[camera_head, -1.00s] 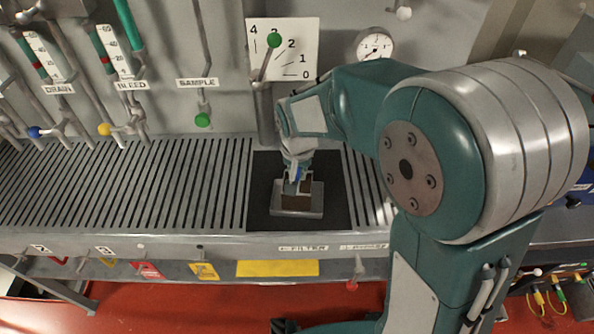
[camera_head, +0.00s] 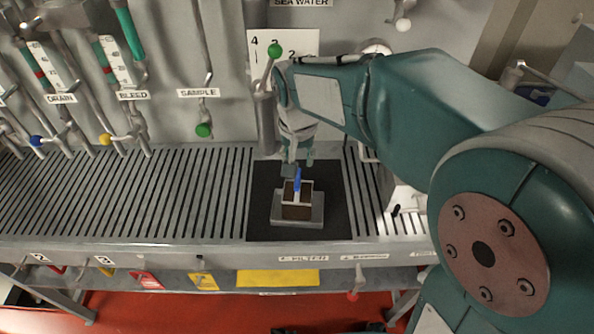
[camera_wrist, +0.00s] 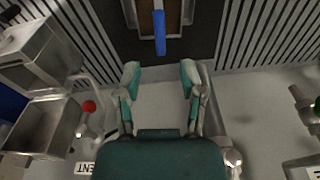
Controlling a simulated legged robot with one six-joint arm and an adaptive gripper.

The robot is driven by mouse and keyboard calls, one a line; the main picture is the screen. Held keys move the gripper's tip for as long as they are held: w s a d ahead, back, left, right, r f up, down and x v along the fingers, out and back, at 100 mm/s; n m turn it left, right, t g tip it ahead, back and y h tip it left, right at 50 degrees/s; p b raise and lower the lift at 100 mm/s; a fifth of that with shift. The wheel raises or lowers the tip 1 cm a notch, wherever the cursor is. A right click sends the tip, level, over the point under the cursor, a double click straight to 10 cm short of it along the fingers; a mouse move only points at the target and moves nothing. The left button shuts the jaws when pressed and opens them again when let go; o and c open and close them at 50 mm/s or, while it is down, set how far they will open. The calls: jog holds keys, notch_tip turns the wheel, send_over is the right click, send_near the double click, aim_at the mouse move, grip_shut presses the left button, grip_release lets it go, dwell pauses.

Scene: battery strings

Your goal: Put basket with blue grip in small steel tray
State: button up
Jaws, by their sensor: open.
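The basket (camera_head: 297,211) is a small brown box with a light rim and an upright blue grip (camera_head: 297,180). It stands in the small steel tray (camera_head: 276,214) on a black mat (camera_head: 335,224) on the slatted bench. My gripper (camera_head: 296,164) is just behind and above the basket, apart from the grip. In the wrist view my gripper (camera_wrist: 161,75) has its two teal fingers spread with nothing between them. The blue grip (camera_wrist: 160,35) lies beyond the fingertips there, over the basket's brown inside (camera_wrist: 175,15), and the tray's edge shows beside it.
The slatted bench (camera_head: 120,200) is clear left of the mat. Pipes and valve levers, one with a green knob (camera_head: 203,130), line the wall behind. In the wrist view steel boxes (camera_wrist: 45,125) and a red knob (camera_wrist: 89,106) lie at left.

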jog(key=shift+s+r, duration=0.2)
jog(key=shift+r, duration=1.15)
jog(key=s+d+r+t, duration=0.1)
jog(key=s+d+t, duration=0.1)
jog(key=s+d, duration=0.4)
jog(key=s+d+r+n+t, duration=0.1)
jog(key=s+d+t, duration=0.1)
jog(key=s+d, duration=0.4)
jog(key=s, duration=0.5)
jog(key=shift+s+d+r+n, duration=0.25)
jog(key=shift+d+n, duration=0.05)
jog(key=shift+d, duration=0.05)
